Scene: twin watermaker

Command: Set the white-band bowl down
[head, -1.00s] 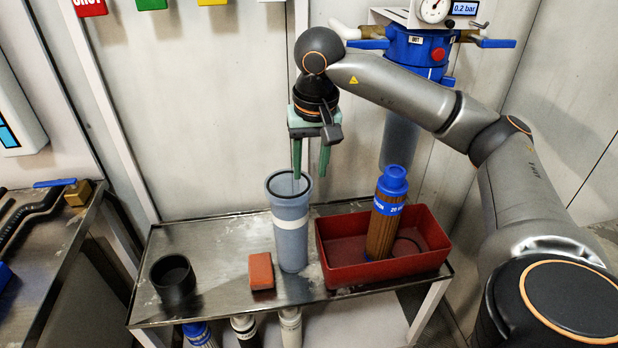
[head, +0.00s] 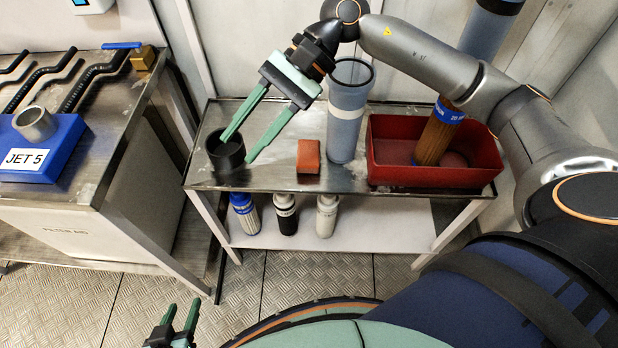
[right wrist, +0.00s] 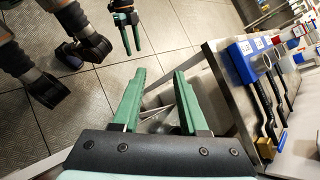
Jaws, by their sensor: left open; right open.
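The white-band bowl (head: 346,122), a tall grey-blue cylinder with a dark rim and a pale band, stands upright on the metal cart top (head: 275,165). It is between an orange block and a red tray. My right gripper (head: 237,149) is open and empty, apart from the bowl and to its left. Its fingers point down-left near a black cup (head: 226,156); I cannot tell whether they touch it. The right wrist view also shows my open right gripper (right wrist: 159,72). My left gripper (head: 184,304) is open and empty low in the head view.
The orange block (head: 308,157) lies left of the bowl. The red tray (head: 430,172) holds a brown filter cartridge (head: 436,142). A bench at left carries a blue JET 5 block (head: 50,145).

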